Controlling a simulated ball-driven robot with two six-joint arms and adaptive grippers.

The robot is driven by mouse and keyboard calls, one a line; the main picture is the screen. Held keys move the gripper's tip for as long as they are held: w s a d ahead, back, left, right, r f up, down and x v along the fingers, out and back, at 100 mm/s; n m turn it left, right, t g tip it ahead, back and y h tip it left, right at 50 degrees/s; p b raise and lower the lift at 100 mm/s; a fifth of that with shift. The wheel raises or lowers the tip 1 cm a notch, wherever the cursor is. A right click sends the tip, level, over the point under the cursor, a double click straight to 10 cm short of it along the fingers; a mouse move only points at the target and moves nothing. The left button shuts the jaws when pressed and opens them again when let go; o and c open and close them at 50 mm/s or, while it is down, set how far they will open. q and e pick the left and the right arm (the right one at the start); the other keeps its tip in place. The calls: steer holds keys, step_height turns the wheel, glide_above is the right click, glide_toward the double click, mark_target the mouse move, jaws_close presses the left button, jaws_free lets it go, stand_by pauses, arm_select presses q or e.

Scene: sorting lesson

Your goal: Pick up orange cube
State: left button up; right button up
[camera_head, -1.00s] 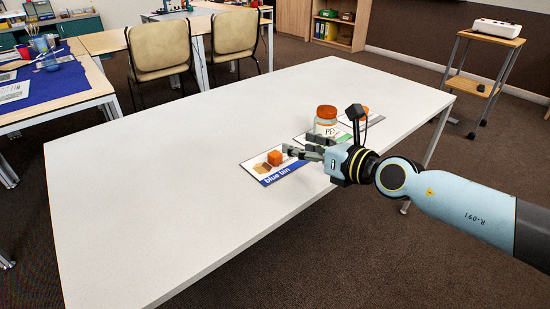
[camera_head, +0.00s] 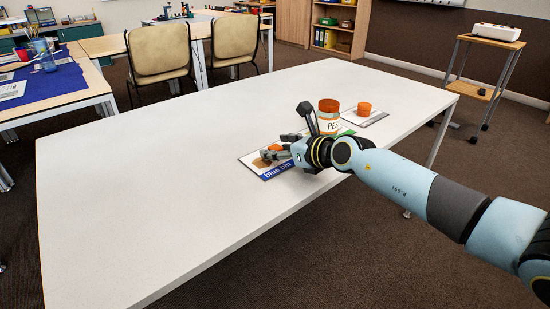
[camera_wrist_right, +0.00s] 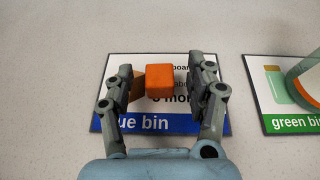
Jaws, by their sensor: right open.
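The orange cube (camera_wrist_right: 160,80) rests on the blue bin card (camera_wrist_right: 176,121) on the white table. In the head view the cube (camera_head: 274,148) is partly hidden by my right gripper (camera_head: 272,154). My right gripper also shows in the right wrist view (camera_wrist_right: 160,86). It is open, with one finger on each side of the cube and a gap on both sides. The cube is not gripped. My left gripper is not in view.
A jar with an orange lid (camera_head: 329,116) stands on the green bin card (camera_wrist_right: 270,124), close to the arm. Behind it an orange object (camera_head: 364,108) sits on another card (camera_head: 376,119). The table's left part (camera_head: 140,190) is clear.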

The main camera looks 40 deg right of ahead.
steer(key=shift+c, duration=0.4)
steer(key=c, duration=0.9)
